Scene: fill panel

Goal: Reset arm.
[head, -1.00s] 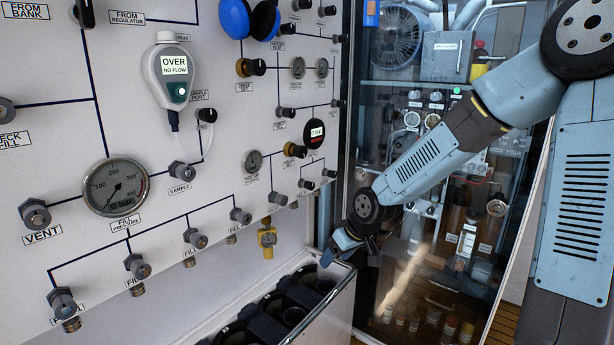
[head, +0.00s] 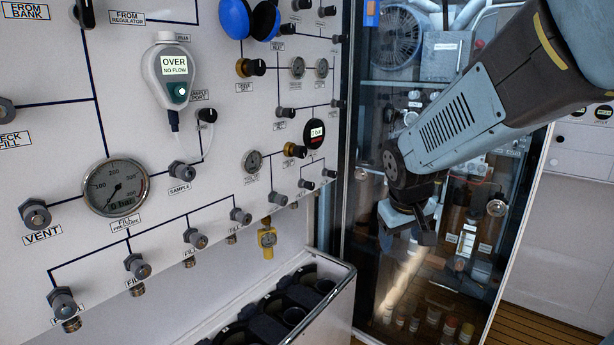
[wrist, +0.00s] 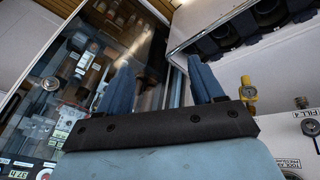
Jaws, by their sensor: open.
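My gripper (wrist: 162,85) shows in the wrist view as two blue fingers set well apart, with nothing between them. In the head view the end of my arm hangs in front of the glass-fronted cabinet (head: 370,120), to the right of the fill panel (head: 240,135), and touches nothing that I can see. The fingertips are hard to make out in the head view.
A bin with dark round slots (head: 338,297) stands below the panel. A yellow fitting (head: 267,238) hangs at the panel's lower edge. An analyzer reading OVER NO FLOW (head: 172,72) is on the panel. Open wooden floor (head: 555,325) shows at the lower right.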

